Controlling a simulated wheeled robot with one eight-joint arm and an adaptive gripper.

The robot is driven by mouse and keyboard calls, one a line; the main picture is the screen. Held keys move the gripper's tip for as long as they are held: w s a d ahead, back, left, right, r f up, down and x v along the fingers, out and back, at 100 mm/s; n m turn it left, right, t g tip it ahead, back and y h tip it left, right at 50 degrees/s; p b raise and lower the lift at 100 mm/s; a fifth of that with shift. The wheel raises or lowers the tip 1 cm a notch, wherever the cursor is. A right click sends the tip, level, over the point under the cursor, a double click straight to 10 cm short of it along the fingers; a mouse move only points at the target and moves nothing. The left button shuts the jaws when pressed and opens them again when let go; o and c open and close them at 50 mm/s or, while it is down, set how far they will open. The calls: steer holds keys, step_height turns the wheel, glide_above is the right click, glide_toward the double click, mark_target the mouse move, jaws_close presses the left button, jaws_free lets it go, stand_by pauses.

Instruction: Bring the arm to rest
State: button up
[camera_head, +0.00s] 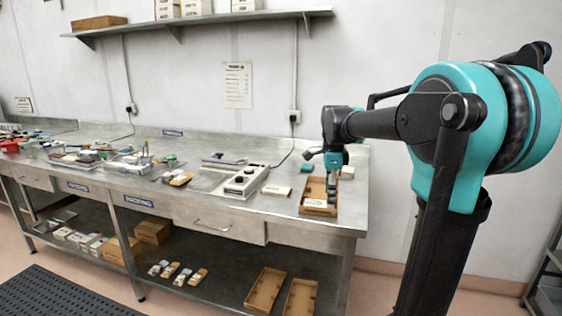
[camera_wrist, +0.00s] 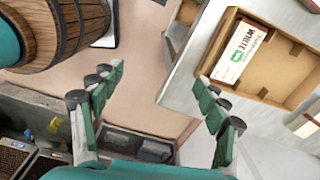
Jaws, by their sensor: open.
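My gripper (camera_head: 331,190) hangs from the arm at the right end of the metal bench, over or close to a shallow brown cardboard tray (camera_head: 334,211). In the wrist view my gripper (camera_wrist: 155,84) has its green fingers spread wide, with nothing between them but floor and the bench edge. The cardboard tray (camera_wrist: 294,91) lies to the right of the fingers, apart from them in that picture. A white packet (camera_wrist: 240,52) with green print and the word "WHITE" lies inside the tray. My arm reaches out to the left over the bench.
The bench (camera_head: 278,228) carries a control box (camera_head: 245,181), small boxes and several trays of parts. Two empty cardboard trays (camera_head: 265,289) lie on its lower shelf. A wall shelf (camera_head: 200,22) hangs above. A wooden barrel (camera_wrist: 65,35) shows at left in the wrist view.

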steer(key=s+d+f+n+t, duration=0.1)
steer(key=s+f+n+t, duration=0.1)
steer(key=s+f+n, duration=0.7)
steer(key=s+d+f+n+t, duration=0.2)
steer(key=s+f+n, duration=0.8)
steer(key=s+f, duration=0.2)
steer(key=shift+d+f, duration=0.3)
